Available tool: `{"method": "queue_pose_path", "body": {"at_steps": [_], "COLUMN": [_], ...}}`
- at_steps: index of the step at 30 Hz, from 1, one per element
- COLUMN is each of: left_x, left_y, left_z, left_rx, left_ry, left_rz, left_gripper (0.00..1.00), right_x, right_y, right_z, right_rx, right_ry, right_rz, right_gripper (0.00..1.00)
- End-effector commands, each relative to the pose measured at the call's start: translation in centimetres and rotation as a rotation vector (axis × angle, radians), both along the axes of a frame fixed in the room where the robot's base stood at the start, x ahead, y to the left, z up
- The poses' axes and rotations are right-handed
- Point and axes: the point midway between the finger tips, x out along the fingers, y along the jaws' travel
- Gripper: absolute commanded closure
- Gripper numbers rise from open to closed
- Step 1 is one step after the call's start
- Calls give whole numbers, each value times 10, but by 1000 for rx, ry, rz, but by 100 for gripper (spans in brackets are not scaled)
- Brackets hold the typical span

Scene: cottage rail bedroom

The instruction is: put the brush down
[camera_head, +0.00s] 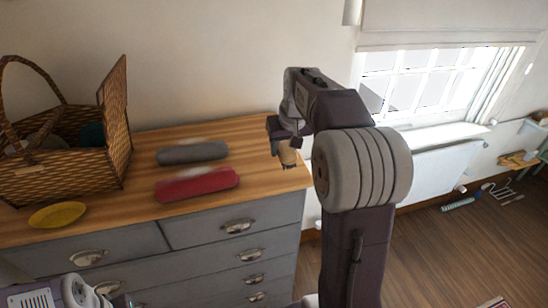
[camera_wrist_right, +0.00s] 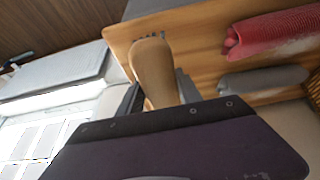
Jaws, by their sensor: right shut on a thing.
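My right gripper (camera_head: 284,140) is shut on the brush (camera_head: 288,158), above the right end of the wooden dresser top (camera_head: 250,135). In the right wrist view the brush's tan, rounded wooden part (camera_wrist_right: 153,65) stands up between the dark fingers (camera_wrist_right: 158,95). I cannot tell whether the brush touches the dresser top. No fingers of my left gripper show.
A long red item (camera_head: 197,184) and a grey one (camera_head: 192,153) lie left of the gripper. A wicker basket (camera_head: 60,175) and a yellow dish (camera_head: 58,215) stand farther left. Bare wood lies between the long items and the right edge. A window (camera_head: 430,85) is behind.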

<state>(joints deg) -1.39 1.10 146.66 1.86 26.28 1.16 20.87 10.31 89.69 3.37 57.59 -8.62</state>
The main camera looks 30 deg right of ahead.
Motion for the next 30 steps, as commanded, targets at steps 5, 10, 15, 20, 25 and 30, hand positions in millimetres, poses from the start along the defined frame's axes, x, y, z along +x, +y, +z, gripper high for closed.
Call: {"method": "queue_pose_path", "body": {"at_steps": [5, 10, 15, 20, 25, 30], "left_x": [0, 0, 0, 0, 0, 0], "left_y": [0, 0, 0, 0, 0, 0], "left_z": [28, 36, 37, 48, 48, 47], "left_rx": [0, 0, 0, 0, 0, 0], "left_ry": [0, 0, 0, 0, 0, 0], "left_rz": [0, 0, 0, 0, 0, 0], "left_gripper": [64, 64, 64, 64, 64, 64], "right_x": [49, 74, 77, 76, 76, 76], "right_y": [-1, -3, -3, -3, -3, -3], "right_z": [-24, -41, -48, -74, -85, -86], "right_rx": [3, 1, 0, 2, 0, 0], "right_ry": [5, 1, 1, 4, -2, -2], "right_rz": [2, 1, 0, 0, 0, 0], "right_gripper": [91, 91, 91, 91, 91, 91]}}
